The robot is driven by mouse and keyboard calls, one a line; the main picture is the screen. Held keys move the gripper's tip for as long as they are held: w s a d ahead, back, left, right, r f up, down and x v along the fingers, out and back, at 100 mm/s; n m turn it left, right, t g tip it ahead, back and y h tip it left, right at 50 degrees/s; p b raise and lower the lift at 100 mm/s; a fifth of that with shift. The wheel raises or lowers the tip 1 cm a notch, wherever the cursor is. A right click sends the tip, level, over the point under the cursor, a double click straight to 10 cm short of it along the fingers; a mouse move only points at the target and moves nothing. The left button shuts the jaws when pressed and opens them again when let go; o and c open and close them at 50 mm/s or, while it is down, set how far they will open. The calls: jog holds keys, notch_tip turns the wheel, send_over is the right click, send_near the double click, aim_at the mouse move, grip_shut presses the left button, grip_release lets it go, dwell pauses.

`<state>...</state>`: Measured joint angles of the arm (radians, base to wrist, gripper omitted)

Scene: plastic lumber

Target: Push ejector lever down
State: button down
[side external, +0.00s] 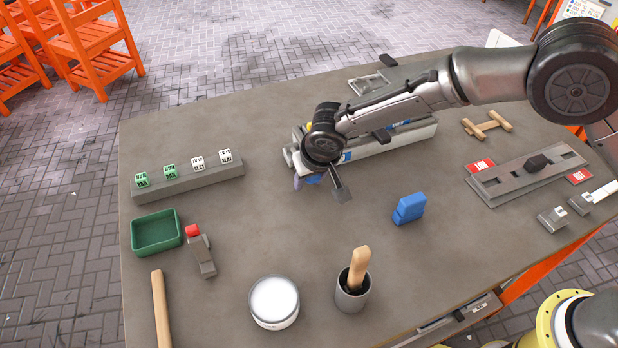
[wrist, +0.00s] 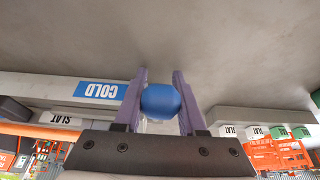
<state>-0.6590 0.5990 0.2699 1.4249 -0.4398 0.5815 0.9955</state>
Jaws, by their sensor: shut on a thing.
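My gripper (wrist: 160,100) has its two purple fingers closed around a round blue knob (wrist: 161,101), which looks like the end of the ejector lever. The lever's shaft is hidden. In the side external view, a bit of the blue knob (side external: 313,180) and a purple fingertip show below my wrist, at the near left end of a long grey mould (side external: 400,140). My wrist covers most of that end. The mould's side carries a blue COLD label (wrist: 101,90) in the wrist view.
A grey block with green and white cubes (side external: 188,182) lies to the left. A green tray (side external: 157,232), a red-tipped grey tool (side external: 201,252), a white-topped tub (side external: 274,302), a cup with a wooden handle (side external: 352,290) and blue blocks (side external: 409,208) stand nearer. Bare table lies between them.

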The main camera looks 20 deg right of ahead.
jog(key=shift+w+r, duration=0.25)
jog(key=shift+w, duration=0.1)
jog(key=c, duration=0.9)
grip_release()
jog(key=o, duration=0.4)
jog(key=shift+s+f, duration=0.1)
jog(key=shift+s, duration=0.05)
jog(key=v, duration=1.3)
jog(key=shift+s+r, duration=0.25)
jog(key=shift+r, duration=0.05)
